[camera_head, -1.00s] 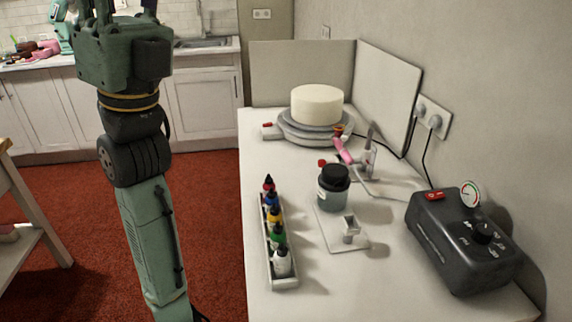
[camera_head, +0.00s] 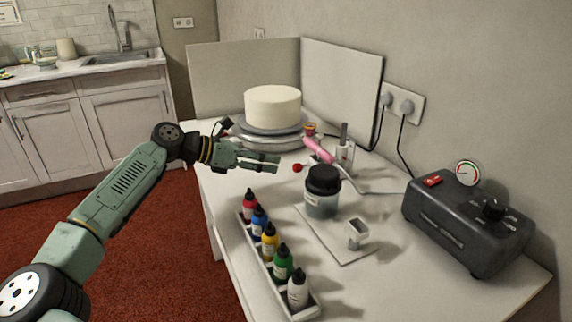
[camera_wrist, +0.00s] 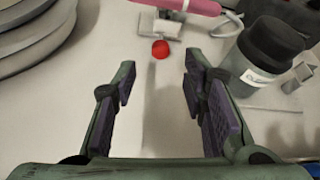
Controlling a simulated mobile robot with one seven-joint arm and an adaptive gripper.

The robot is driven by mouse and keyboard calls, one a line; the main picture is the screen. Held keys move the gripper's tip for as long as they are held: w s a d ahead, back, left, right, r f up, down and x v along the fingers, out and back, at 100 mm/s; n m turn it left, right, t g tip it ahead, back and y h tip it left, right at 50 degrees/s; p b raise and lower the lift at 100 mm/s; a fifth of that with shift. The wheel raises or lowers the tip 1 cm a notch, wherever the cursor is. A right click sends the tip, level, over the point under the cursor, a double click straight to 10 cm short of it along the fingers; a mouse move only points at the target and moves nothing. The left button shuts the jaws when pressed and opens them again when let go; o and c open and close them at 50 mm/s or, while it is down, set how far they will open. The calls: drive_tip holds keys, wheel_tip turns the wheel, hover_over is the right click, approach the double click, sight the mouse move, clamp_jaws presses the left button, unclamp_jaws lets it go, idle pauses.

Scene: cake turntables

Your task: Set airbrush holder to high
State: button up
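The airbrush holder (camera_head: 344,152) is a small grey-white stand near the back of the white table. A pink airbrush (camera_head: 319,149) rests at it, tilted. A red knob (camera_head: 297,168) shows just left of the holder; I cannot tell how it is joined on. In the wrist view, the pink airbrush (camera_wrist: 190,5), the holder's base (camera_wrist: 160,24) and the red knob (camera_wrist: 160,49) lie ahead, beyond the fingertips. My gripper (camera_head: 278,162) is open and empty, with its fingers pointing right at the knob, a short way to its left.
A cake (camera_head: 272,106) stands on a turntable (camera_head: 270,140) behind my gripper. A dark-lidded jar (camera_head: 322,192) stands right of the gripper's path. A rack (camera_head: 259,262) of coloured bottles is in front. A black compressor (camera_head: 465,220) with a dial is at right.

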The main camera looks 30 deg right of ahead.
sight(294, 165)
drive_tip(key=p+x, duration=0.2)
drive_tip(key=x, duration=0.7)
drive_tip(key=shift+s+d, duration=0.1)
drive_tip(key=shift+d, duration=0.1)
clamp_jaws()
idle(0.5)
